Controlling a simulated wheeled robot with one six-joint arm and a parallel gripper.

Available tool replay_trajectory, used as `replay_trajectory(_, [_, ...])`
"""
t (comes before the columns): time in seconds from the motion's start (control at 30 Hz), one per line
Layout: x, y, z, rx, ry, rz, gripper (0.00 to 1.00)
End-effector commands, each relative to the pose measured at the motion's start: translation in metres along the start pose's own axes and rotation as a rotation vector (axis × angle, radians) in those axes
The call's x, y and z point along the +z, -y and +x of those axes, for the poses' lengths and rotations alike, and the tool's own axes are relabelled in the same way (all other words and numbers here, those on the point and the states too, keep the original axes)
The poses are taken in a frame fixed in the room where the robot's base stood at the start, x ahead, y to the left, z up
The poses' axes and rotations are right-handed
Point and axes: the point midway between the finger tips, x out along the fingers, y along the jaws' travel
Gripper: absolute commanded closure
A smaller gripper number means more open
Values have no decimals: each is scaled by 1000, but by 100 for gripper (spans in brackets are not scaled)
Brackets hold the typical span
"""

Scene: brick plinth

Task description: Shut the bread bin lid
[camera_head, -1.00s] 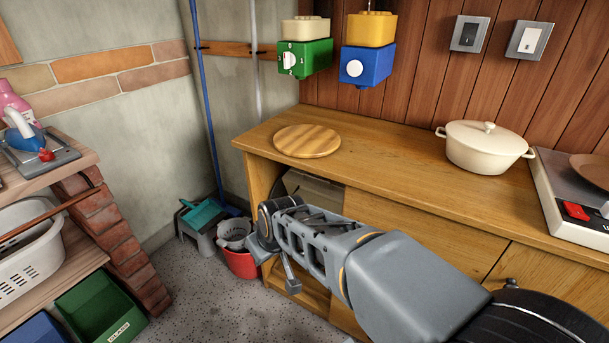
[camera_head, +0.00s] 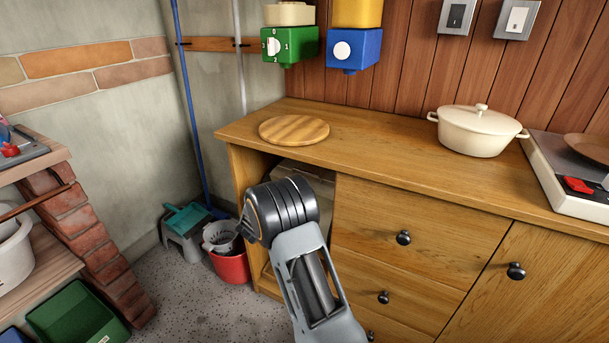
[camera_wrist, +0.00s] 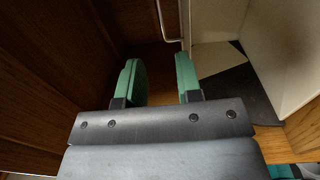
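A pale cream box-like thing (camera_head: 308,178), likely the bread bin, sits inside the open compartment at the left end of the wooden cabinet. My wrist and the dark compartment hide most of it. In the wrist view cream panels (camera_wrist: 283,55) stand on the right, with a dark gap beside them. A thin metal bar (camera_wrist: 161,18), perhaps a handle, shows ahead of the fingers. I cannot tell the lid's exact position. My gripper (camera_wrist: 161,78) has green fingers apart with nothing between them, short of the bar. It is hidden in the head view.
Dark wood walls (camera_wrist: 40,75) lie close on the left in the wrist view. The cabinet top (camera_head: 375,150) carries a round board (camera_head: 294,129) and a cream pot (camera_head: 478,130). A red bucket (camera_head: 232,264) stands on the floor left of the cabinet.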

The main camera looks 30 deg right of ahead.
Motion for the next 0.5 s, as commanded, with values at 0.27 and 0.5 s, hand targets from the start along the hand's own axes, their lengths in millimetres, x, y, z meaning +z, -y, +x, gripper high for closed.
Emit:
replay_trajectory(0.27, [4, 4, 47, 7, 15, -9, 67])
replay_trajectory(0.5, [3, 4, 91, 7, 12, -9, 67])
